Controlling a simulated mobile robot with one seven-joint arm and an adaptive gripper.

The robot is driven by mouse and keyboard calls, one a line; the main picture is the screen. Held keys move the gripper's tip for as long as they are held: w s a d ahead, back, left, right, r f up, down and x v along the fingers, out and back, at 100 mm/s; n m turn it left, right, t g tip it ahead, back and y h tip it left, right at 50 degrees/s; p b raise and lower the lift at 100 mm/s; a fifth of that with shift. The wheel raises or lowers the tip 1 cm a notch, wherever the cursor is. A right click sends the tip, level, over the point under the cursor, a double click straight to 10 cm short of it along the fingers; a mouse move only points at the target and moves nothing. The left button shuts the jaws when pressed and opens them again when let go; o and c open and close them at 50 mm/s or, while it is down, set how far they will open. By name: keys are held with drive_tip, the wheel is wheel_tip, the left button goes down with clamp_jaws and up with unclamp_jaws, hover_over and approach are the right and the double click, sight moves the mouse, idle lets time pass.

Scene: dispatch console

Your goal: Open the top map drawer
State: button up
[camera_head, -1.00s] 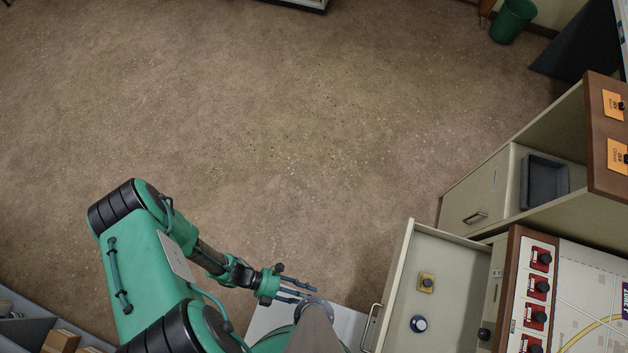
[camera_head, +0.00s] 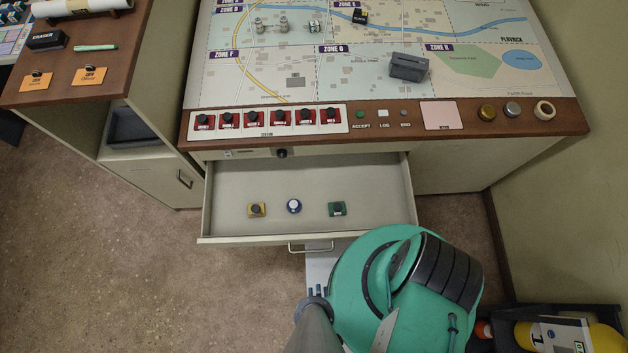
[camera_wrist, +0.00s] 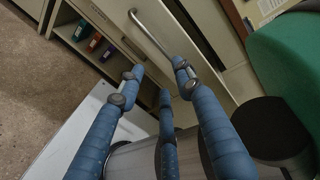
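The top map drawer (camera_head: 380,175) under the map console stands pulled out in the head view. Its bar handle (camera_head: 311,249) is on the front panel, and a bar handle (camera_wrist: 150,36) also shows ahead in the wrist view. A yellow-based knob (camera_head: 257,209), a blue and white knob (camera_head: 294,206) and a green-based knob (camera_head: 337,209) sit in the drawer. My gripper (camera_wrist: 160,77) has its fingers spread, with nothing between them, short of the handle. In the head view my arm hides most of it.
The map console (camera_head: 385,118) is above the drawer. A side cabinet (camera_head: 150,170) with an open shelf and dark tray (camera_head: 135,139) stands at left. A dark rack with a yellow cylinder (camera_head: 555,337) is at lower right. Floor at lower left is clear.

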drive_tip(key=x, duration=1.3)
drive_tip(key=shift+w, duration=0.15)
clamp_jaws()
